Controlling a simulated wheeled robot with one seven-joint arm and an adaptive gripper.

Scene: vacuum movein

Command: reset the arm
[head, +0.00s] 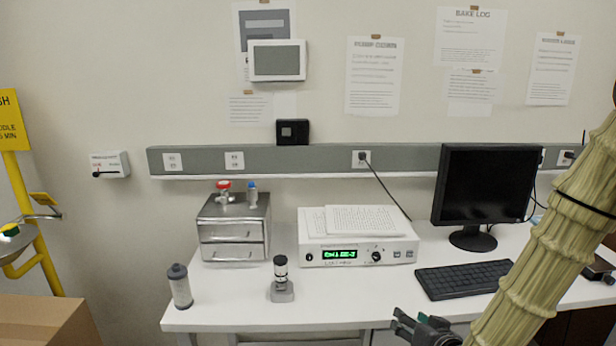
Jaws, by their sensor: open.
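My arm, in a ribbed beige sleeve, runs from the right edge down to the bottom of the head view. My gripper (402,326) shows at the bottom edge, right of centre, as dark jaws in front of the white desk's front edge. It is open, and I see nothing between its fingers. Part of it is cut off by the frame.
The white desk (240,305) carries a steel drawer box (234,231), a grey bottle (180,286), a small stand (281,285), a controller box (358,249), a keyboard (464,280) and a monitor (487,187). A cardboard box (40,325) stands lower left.

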